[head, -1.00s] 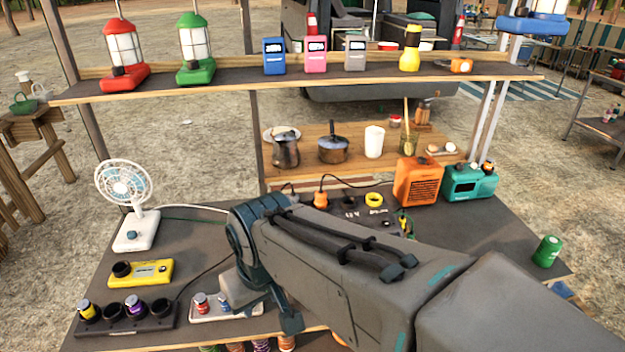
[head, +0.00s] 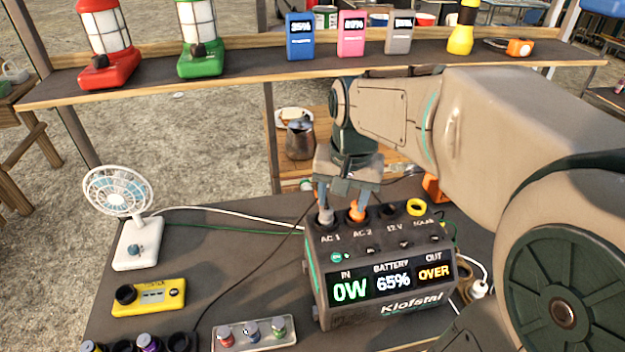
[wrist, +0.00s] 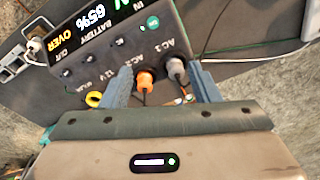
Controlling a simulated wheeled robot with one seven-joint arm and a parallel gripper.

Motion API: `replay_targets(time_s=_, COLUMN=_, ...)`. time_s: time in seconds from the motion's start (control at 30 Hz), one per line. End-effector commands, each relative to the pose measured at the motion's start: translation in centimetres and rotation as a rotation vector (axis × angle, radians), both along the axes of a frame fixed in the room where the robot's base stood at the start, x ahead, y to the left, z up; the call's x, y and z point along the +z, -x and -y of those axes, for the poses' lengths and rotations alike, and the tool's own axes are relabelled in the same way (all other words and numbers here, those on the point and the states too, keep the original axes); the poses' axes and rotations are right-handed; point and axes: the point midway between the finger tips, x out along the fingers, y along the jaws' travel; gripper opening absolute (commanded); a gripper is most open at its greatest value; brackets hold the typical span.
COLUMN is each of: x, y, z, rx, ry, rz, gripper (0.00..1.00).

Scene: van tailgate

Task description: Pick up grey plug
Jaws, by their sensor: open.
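The grey plug (head: 325,216) stands in the AC 1 socket on top of the power station (head: 385,290), whose screen reads 0W, 65% and OVER. In the wrist view the grey plug (wrist: 175,68) is close beside the right-hand finger. The orange plug (head: 357,213) sits in AC 2 beside it, and also shows in the wrist view (wrist: 145,80). My gripper (head: 345,197) points down over these two sockets. In the wrist view my open gripper (wrist: 160,72) has both plugs in the gap between its fingers. I cannot tell whether a finger touches the grey plug.
A yellow ring (head: 416,207) sits at the right-hand socket. A white fan (head: 138,243) and a yellow device (head: 149,297) stand to the left. A tray (head: 255,333) of small knobs lies in front. The shelf (head: 240,76) with lanterns runs behind my arm. Cables cross the table.

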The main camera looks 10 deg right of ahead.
Motion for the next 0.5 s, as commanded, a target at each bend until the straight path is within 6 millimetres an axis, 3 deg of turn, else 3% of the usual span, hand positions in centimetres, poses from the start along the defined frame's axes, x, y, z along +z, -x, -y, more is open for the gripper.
replay_targets(time_s=0.03, x=0.4, y=-2.0, z=0.2, rx=-0.059, ry=-0.006, rz=-0.026, gripper=0.56)
replay_targets(time_s=0.2, x=0.7, y=-6.9, z=0.5, rx=-0.245, ry=-0.015, rz=-0.088, gripper=0.56)
replay_targets(time_s=0.33, x=0.5, y=-9.4, z=0.4, rx=-0.338, ry=-0.012, rz=-0.118, gripper=0.56)
replay_targets(time_s=0.5, x=0.1, y=-10.9, z=0.4, rx=-0.396, ry=-0.008, rz=-0.136, gripper=0.56)
